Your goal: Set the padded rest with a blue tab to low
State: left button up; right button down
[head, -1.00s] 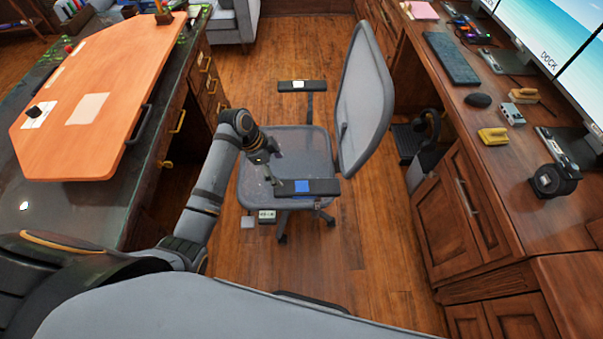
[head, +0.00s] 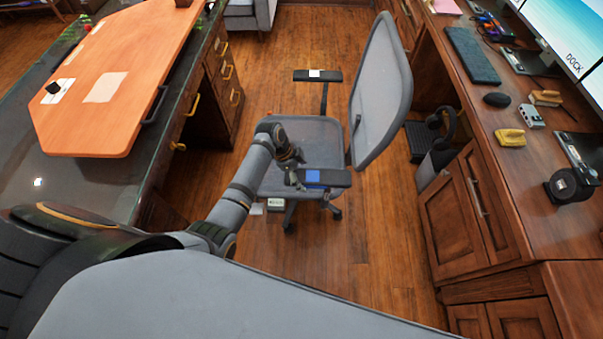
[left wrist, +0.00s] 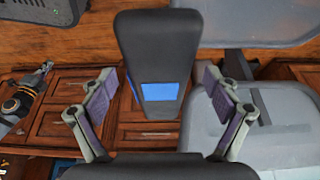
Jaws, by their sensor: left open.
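The padded rest with the blue tab (head: 338,179) is the near black armrest of a grey office chair (head: 308,140). Its blue tab (head: 312,176) shows on the pad's near-left part. In the left wrist view the black pad (left wrist: 157,45) runs up the middle, with the blue tab (left wrist: 160,92) at its lower end. My left gripper (head: 295,178) is at the pad's left end. In the wrist view my left gripper (left wrist: 158,82) is open, one finger each side of the pad, with gaps on both sides. My right gripper is out of view.
The far armrest (head: 335,76) bears a white tab. An orange-topped desk (head: 105,85) stands left, and a wooden desk (head: 530,180) with monitors right. A grey surface (head: 210,300) fills the near foreground. Open wood floor (head: 380,240) lies right of the chair.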

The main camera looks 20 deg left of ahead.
pick_arm(q)
jog(key=c, duration=1.7)
jog(key=f+b, duration=0.3)
jog(key=f, duration=0.3)
jog(key=shift+s+f, duration=0.2)
jog(key=o, duration=1.3)
jog(key=shift+f, duration=0.1)
jog(key=o, duration=0.4)
jog(key=shift+w, duration=0.1)
jog(key=shift+r, duration=0.2)
jog(key=v, duration=1.1)
jog(key=shift+a+r, duration=0.25)
jog(key=shift+r, duration=0.05)
